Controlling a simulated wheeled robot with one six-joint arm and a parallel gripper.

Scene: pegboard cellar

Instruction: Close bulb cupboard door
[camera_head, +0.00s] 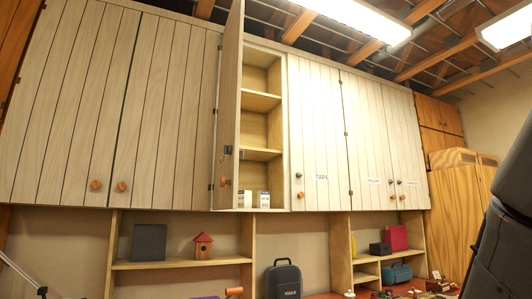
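One wall cupboard stands open in the head view, and its pale plank door (229,120) juts out toward me, seen nearly edge-on. The door hangs at the left side of the opening, with a round wooden knob (224,182) low on it. No bulb label is readable on this door. Inside the open cupboard are bare wooden shelves (262,102), with a few small boxes (263,199) on the bottom. My gripper is not in view.
Shut cupboards flank the opening; one on the right carries a label reading TAPE (321,177). Below are open shelves with a birdhouse (203,245) and a dark case (283,279). A red bench top (325,296) shows at the bottom. My dark arm part fills the right edge.

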